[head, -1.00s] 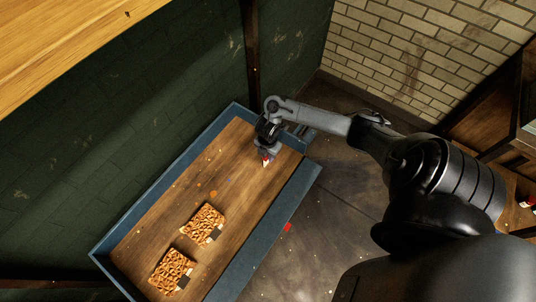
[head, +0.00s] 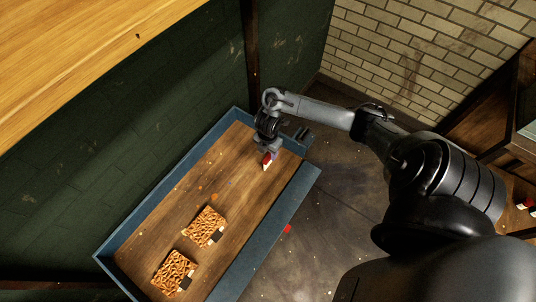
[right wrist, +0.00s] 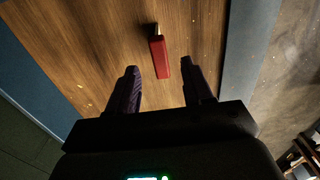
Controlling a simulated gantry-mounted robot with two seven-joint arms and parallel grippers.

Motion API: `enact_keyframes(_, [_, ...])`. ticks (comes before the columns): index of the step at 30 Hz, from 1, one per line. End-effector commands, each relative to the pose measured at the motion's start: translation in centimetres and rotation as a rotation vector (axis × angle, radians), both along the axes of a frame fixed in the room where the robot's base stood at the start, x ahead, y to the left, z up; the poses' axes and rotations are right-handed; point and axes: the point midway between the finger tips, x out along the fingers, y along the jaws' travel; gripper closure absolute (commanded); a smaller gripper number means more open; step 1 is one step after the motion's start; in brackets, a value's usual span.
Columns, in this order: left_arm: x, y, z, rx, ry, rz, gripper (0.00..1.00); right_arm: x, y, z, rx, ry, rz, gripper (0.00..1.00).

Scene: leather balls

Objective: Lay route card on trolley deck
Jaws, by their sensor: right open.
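My right gripper (head: 268,149) is just above the card. Its two fingers are apart (right wrist: 160,72), with clear gaps between them and the red piece. It is open and empty. My left gripper is not in view.
The deck has blue raised sides (head: 262,235). Two bundles of orange-brown pieces with dark and white tags, one (head: 204,226) and another (head: 174,272), lie toward the near left end. A green wall (head: 130,150) runs beside the trolley.

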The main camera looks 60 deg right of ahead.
Motion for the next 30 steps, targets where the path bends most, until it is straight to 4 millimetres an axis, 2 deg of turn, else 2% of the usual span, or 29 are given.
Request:
enact_keyframes(1, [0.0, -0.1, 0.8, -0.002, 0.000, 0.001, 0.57, 0.1, 0.0, 1.4, -0.001, -0.002, 0.003, 0.49])
enact_keyframes(6, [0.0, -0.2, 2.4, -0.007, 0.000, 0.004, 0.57, 0.1, -0.1, 4.4, -0.004, -0.002, 0.002, 0.49])
enact_keyframes(11, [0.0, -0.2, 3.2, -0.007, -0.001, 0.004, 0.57, 0.0, 0.0, 5.7, -0.001, -0.002, 0.001, 0.49])
enact_keyframes(14, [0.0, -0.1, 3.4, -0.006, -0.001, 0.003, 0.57, 0.2, 1.3, 5.6, 0.005, -0.022, 0.007, 0.49])
enact_keyframes(17, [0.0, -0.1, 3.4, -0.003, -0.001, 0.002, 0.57, 0.8, 4.9, 4.6, 0.024, -0.087, 0.013, 0.49])
enact_keyframes(20, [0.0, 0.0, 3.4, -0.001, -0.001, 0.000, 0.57, 1.5, 11.1, 3.7, 0.062, -0.206, -0.015, 0.49])
enact_keyframes(22, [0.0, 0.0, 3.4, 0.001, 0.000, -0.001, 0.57, 1.6, 15.9, 4.0, 0.096, -0.301, -0.085, 0.49])
enact_keyframes(24, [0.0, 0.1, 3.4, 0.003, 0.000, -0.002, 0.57, 1.2, 20.0, 5.3, 0.132, -0.381, -0.201, 0.49])
enact_keyframes(26, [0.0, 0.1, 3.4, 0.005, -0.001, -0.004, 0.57, 0.4, 22.5, 6.9, 0.160, -0.428, -0.332, 0.49])
enact_keyframes(27, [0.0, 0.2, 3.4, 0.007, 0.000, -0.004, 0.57, -0.3, 23.5, 8.2, 0.174, -0.445, -0.430, 0.49])
enact_keyframes(30, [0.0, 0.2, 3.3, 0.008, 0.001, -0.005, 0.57, -2.8, 24.5, 11.1, 0.199, -0.442, -0.686, 0.49])
